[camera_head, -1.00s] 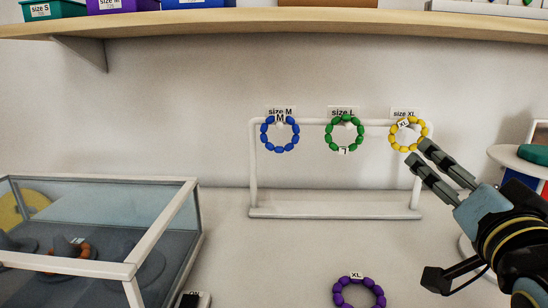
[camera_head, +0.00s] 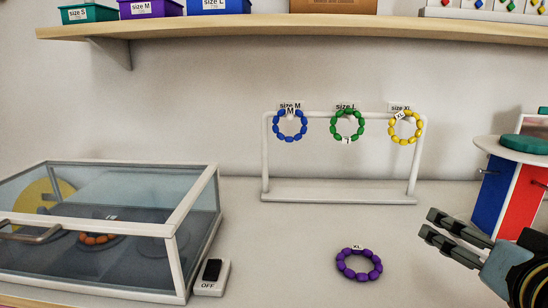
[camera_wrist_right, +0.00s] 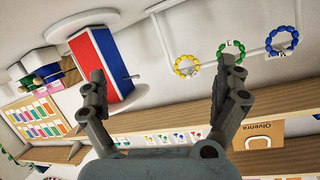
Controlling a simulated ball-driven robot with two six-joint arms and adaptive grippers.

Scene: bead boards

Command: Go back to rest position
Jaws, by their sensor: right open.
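My right gripper (camera_head: 440,226) is open and empty at the lower right of the head view, to the right of a purple bead ring (camera_head: 359,263) that lies on the table with an XL tag. It also shows in the right wrist view (camera_wrist_right: 160,85), its two fingers wide apart. A white rack (camera_head: 340,197) holds a blue bead ring (camera_head: 290,125) under size M, a green one (camera_head: 347,126) under size L and a yellow one (camera_head: 405,127) under size XL. My left gripper is not in view.
A glass-lidded case (camera_head: 192,213) with an orange bead ring inside stands at the left, with a switch (camera_head: 212,277) reading OFF beside it. A red and blue stand (camera_head: 510,195) is close to my right gripper. A wooden shelf (camera_head: 300,27) with boxes runs above.

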